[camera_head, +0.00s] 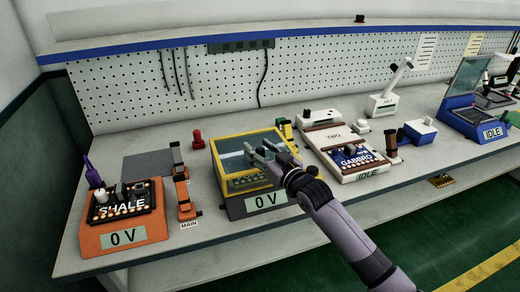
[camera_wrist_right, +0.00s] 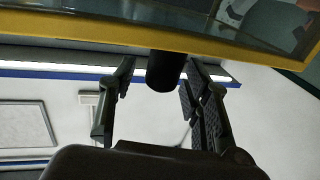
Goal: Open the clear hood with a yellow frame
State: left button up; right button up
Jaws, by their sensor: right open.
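The clear hood with a yellow frame (camera_head: 229,162) is down over a dark grey unit with a "0 V" label (camera_head: 266,200), in the middle of the bench. My right gripper (camera_head: 262,152) is over the hood in the head view, its fingers apart. In the right wrist view the yellow frame (camera_wrist_right: 215,42) crosses the top. A dark round knob or handle (camera_wrist_right: 165,72) at the frame lies between the open fingers of my right gripper (camera_wrist_right: 162,105). I cannot tell whether a finger touches it. My left gripper is not in view.
An orange unit marked SHALE (camera_head: 125,220) stands at left, with orange clamps (camera_head: 182,190) between it and the hood. A white GABBRO unit (camera_head: 345,152) is close at right. A blue laptop-like unit (camera_head: 468,105) is farther right. The bench front is mostly clear.

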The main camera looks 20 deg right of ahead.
jog(key=shift+c, duration=0.5)
grip_shut()
dwell(0.3)
